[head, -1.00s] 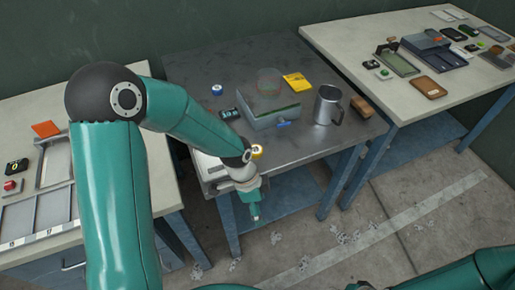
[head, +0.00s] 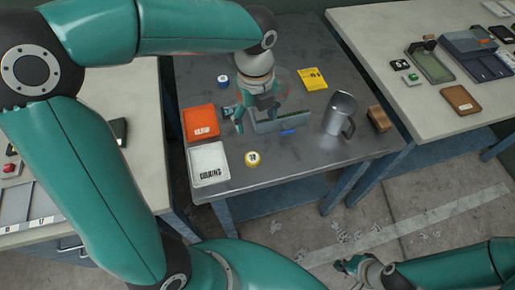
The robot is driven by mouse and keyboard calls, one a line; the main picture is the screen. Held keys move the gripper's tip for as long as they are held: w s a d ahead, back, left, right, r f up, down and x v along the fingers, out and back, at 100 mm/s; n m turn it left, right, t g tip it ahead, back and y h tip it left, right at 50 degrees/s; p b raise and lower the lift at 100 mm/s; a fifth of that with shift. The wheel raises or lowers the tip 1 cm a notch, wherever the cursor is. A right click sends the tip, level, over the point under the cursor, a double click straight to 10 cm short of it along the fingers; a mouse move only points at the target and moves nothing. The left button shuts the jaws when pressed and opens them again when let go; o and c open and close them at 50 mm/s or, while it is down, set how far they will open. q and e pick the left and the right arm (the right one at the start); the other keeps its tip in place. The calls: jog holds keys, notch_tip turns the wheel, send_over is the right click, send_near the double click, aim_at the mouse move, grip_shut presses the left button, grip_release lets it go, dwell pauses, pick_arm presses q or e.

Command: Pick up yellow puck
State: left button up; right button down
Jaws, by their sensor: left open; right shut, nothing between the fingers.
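The yellow puck (head: 253,159), with a pale marked top, lies flat on the grey metal table (head: 300,165) near its front edge, right of a white booklet. My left gripper (head: 257,119) is open and points down over the middle of the table, behind the puck and apart from it. My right gripper (head: 358,267) is low at the bottom right, over the floor, in front of the table. It is shut and empty.
Around the puck are a white booklet (head: 208,164), an orange booklet (head: 201,121), a blue puck (head: 223,82), a blue item (head: 288,132), a yellow booklet (head: 312,79), a metal mug (head: 338,115) and a wooden block (head: 378,118). The table right of the puck is clear.

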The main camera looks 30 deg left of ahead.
pick_arm(q)
send_over(253, 157)
jog(key=f, duration=0.9)
jog(key=shift+w+a+f, duration=0.1)
jog(key=shift+w+f, duration=0.1)
jog(key=shift+f, duration=0.15)
jog(key=shift+s+f, duration=0.15)
jog(key=shift+f, duration=1.4)
jog(key=shift+s+f, duration=0.1)
jog(key=shift+f, duration=1.45)
jog(key=c, duration=1.1)
jog(key=shift+c, duration=0.3)
jog(key=shift+r, duration=0.2)
